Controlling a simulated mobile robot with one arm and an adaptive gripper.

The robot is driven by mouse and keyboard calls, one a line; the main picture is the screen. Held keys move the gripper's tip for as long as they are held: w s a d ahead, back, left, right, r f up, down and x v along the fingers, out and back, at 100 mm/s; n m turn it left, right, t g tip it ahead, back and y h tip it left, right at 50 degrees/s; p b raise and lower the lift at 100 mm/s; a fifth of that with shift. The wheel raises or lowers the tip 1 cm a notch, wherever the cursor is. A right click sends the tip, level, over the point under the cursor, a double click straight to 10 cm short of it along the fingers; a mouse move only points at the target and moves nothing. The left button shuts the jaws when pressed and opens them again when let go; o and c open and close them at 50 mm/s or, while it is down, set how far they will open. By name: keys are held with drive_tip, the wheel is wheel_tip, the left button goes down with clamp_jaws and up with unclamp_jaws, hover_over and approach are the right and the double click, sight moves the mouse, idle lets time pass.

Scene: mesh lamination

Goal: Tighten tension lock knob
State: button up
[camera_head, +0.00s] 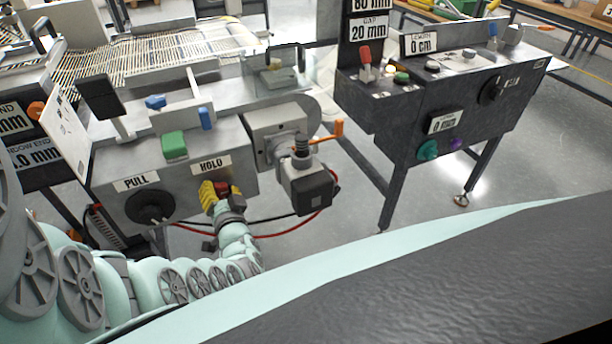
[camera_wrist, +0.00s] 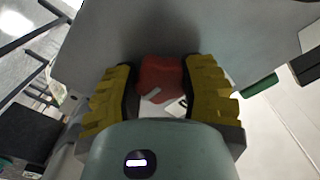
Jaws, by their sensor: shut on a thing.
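The tension lock knob looks to be the red knob (camera_wrist: 160,78) on the grey panel; in the head view it shows as a small red patch (camera_head: 223,188) just under the HOLD label. My gripper (camera_wrist: 160,92) has its yellow ribbed fingers on either side of the red knob and is shut on it. In the head view my gripper (camera_head: 217,192) reaches up to the panel's lower right, and its fingers hide part of the knob. The knob's pointer or mark cannot be made out.
A black PULL dial (camera_head: 150,207) sits left on the same panel (camera_head: 110,170). A green button (camera_head: 174,146) and blue knobs are above. A motor (camera_head: 308,188) with an orange crank (camera_head: 338,130) juts out at right. A dark control console (camera_head: 440,95) stands further right, with open floor between.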

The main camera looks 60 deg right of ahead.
drive_tip(key=shift+r, duration=0.2)
drive_tip(key=o, duration=1)
drive_tip(key=shift+w+d, duration=0.1)
drive_tip(key=shift+o, duration=1)
drive_tip(key=shift+f, duration=0.1)
drive_tip(key=shift+s, duration=0.2)
drive_tip(key=shift+s+a+f, duration=0.1)
drive_tip(key=shift+s+a, duration=0.2)
drive_tip(key=shift+s, duration=0.15)
drive_tip(key=shift+v, duration=0.9)
drive_tip(key=v, duration=0.9)
drive_tip(key=shift+w+a, duration=0.1)
